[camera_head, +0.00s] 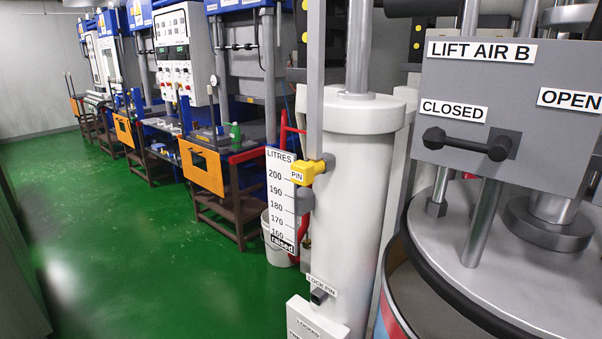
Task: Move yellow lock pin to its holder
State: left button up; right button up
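The yellow lock pin (306,171), with a PIN tag on it, sits at a grey collar on the left side of the white column (352,205), beside the litre scale's upper marks. A small dark square fitting (318,296) sticks out lower on the column, just under a LOCK PIN label (322,285); it looks like the pin's holder, and no pin shows in it. Neither of my grippers is in view.
The LITRES scale plate (280,200) with a "raised" mark hangs left of the column. A LIFT AIR B box (510,110) has its black lever at CLOSED, above a round metal lid (480,270). A white bucket (277,245) stands behind. Green floor (130,240) at left is clear.

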aim_at(303, 173)
jog(key=u, duration=1.4)
jog(key=i, duration=2.85)
jog(key=z, duration=3.95)
